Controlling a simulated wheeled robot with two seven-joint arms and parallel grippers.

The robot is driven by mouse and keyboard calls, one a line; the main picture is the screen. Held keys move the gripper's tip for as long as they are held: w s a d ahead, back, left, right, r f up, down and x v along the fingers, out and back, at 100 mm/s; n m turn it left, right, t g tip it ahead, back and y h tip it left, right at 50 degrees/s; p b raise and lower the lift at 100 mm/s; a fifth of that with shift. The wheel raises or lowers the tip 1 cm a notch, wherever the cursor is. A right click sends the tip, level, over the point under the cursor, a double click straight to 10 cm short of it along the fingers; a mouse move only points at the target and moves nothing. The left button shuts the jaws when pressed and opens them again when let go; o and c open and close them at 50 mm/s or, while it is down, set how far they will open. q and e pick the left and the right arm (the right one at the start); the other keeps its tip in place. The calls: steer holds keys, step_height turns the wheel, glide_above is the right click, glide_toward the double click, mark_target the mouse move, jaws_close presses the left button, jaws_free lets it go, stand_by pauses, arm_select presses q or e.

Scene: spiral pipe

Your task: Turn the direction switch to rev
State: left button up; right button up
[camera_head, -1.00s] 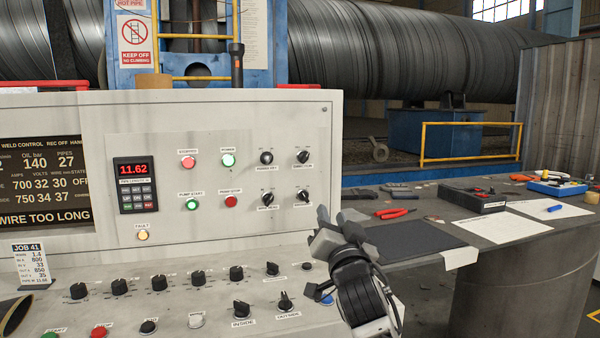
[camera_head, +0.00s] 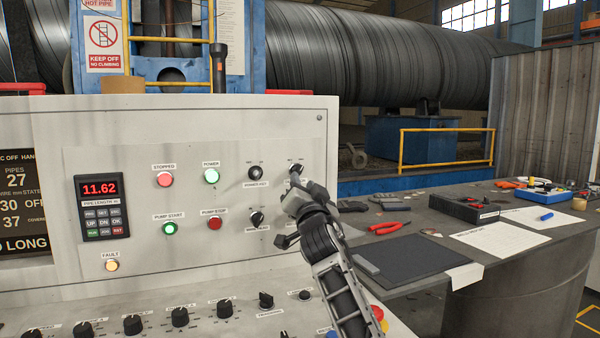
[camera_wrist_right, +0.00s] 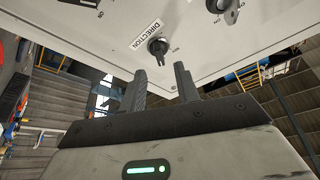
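The direction switch (camera_wrist_right: 157,47) is a black rotary knob on the light panel, with a DIRECTION label beside it in the right wrist view. In the head view it appears to be the upper right knob (camera_head: 296,168), partly hidden by my right gripper. Its position marks are too small to read. My right gripper (camera_head: 292,218) is in front of the panel's right side. In the right wrist view its two fingers (camera_wrist_right: 160,88) are apart with nothing between them, and the knob lies beyond their tips, apparently untouched. My left gripper is not in view.
Other knobs stand close by, such as the upper left one (camera_head: 254,172) and the lower left one (camera_head: 257,218). Lit buttons (camera_head: 211,175) and a keypad (camera_head: 102,206) are further left. The table at right holds a black mat (camera_head: 425,257) and red pliers (camera_head: 388,228).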

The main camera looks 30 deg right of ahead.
mark_target(300, 172)
steer(key=shift+x, duration=2.7)
steer(key=shift+c, duration=0.3)
steer(key=c, duration=0.6)
